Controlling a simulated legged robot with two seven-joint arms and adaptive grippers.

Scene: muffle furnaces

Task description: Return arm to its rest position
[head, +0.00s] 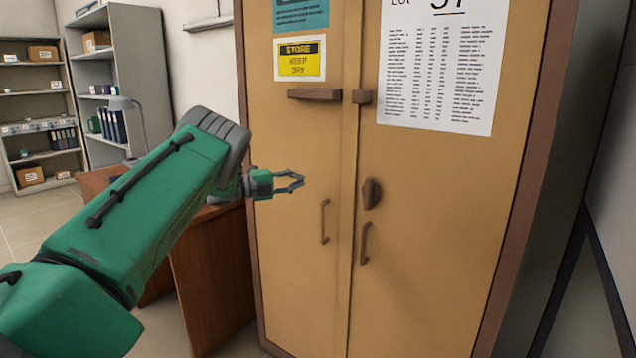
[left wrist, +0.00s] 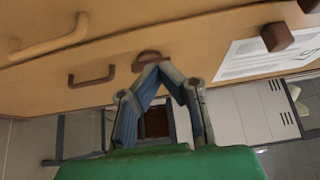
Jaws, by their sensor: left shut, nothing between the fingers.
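My left arm, green with grey joints, reaches in from the left in the head view. My left gripper (head: 300,182) is in front of the left door of a tan cabinet (head: 430,200), left of the door handles. It is shut with nothing held. In the left wrist view its fingertips (left wrist: 161,66) meet in front of the cabinet face, close to a dark brown knob (left wrist: 147,57); I cannot tell whether they touch it. Both cabinet doors look closed. My right gripper is not in view.
The cabinet has two bar handles (head: 324,222) and a brown latch knob (head: 372,194). Grey shelves (head: 92,72) stand at the back left. Floor shows at the far left.

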